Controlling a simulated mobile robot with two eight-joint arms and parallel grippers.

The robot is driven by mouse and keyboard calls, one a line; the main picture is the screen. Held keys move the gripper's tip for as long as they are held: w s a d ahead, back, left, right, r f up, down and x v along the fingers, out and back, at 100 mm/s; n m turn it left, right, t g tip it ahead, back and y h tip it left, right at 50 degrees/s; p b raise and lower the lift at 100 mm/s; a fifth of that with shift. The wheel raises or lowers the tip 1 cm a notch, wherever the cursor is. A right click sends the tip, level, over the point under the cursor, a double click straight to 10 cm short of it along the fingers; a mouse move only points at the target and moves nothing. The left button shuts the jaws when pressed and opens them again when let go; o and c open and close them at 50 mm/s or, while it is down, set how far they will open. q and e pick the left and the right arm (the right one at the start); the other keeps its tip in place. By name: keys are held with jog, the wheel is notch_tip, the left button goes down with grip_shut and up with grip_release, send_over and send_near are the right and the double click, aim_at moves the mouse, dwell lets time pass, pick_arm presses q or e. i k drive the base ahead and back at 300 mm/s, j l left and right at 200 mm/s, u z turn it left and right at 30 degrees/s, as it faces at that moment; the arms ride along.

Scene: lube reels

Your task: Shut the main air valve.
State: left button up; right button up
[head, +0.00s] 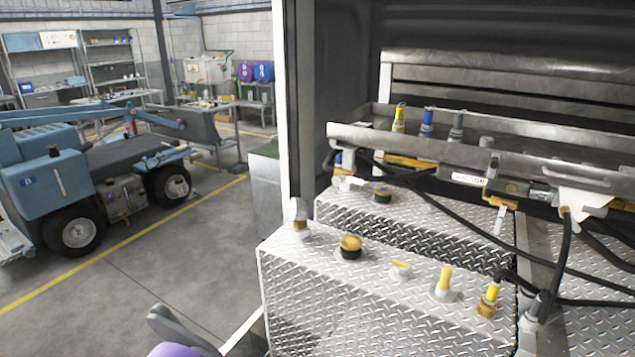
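No part is clearly marked as the main air valve, and I cannot tell which one it is. A brass-yellow fitting (508,188) sits on the pipe run under the metal tray, beside a small label plate (468,178) too small to read. A pale lever-like piece (500,219) hangs below it.
The tread-plate tank (330,300) fills the lower right. A metal tray (590,153) with coloured fittings spans above it. Black hoses (572,262) loop across the right side. A white door post (284,120) stands left of the tank. Open floor (130,290) and a blue vehicle (45,185) lie left.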

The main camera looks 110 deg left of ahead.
aim_at(351, 180)
jog(key=u, duration=1.5)
jog(key=i+u, duration=0.1)
jog(key=u, duration=1.85)
jog(key=i, duration=0.05)
